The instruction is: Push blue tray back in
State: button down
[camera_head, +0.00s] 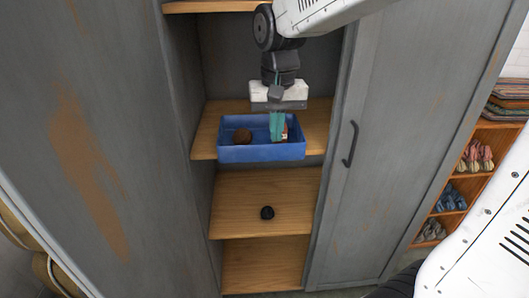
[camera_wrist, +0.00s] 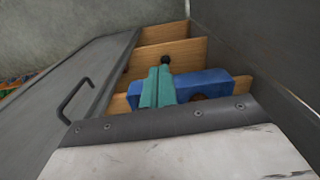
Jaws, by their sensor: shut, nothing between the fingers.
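The blue tray (camera_head: 262,153) sits on a wooden shelf inside the grey cabinet, its front at or slightly past the shelf's front edge. It holds a brown ball (camera_head: 242,136) at the left and a small red and white item (camera_head: 284,133) at the right. My gripper (camera_head: 277,138) points down over the right part of the tray, its teal fingers shut and empty. In the wrist view the fingers (camera_wrist: 162,75) hide the left part of the tray (camera_wrist: 215,80). I cannot tell whether the fingertips touch the tray.
A dark ball (camera_head: 267,213) lies on the shelf below. The cabinet's grey door (camera_head: 385,150) with a dark handle (camera_head: 350,144) is close on the right. A rack with colourful skeins (camera_head: 476,157) stands at the far right.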

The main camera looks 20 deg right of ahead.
aim_at(264, 152)
jog(key=shift+m, duration=0.3)
jog(key=w+f, duration=0.2)
jog(key=f, duration=0.2)
jog(key=w+f, duration=0.2)
jog(key=f, duration=0.1)
jog(key=w+f, duration=0.2)
jog(key=f, duration=0.2)
jog(key=shift+w+f, duration=0.3)
jog(key=shift+w, duration=0.1)
jog(key=shift+w+d, duration=0.15)
jog(key=shift+w, duration=0.35)
jog(key=w+d, duration=0.1)
jog(key=w, duration=0.3)
jog(key=w+d, duration=0.2)
jog(key=w, duration=0.3)
jog(key=w+d, duration=0.1)
jog(key=w, duration=0.4)
jog(key=shift+w+d, duration=0.1)
jog(key=shift+d, duration=0.2)
jog(key=shift+r, duration=0.1)
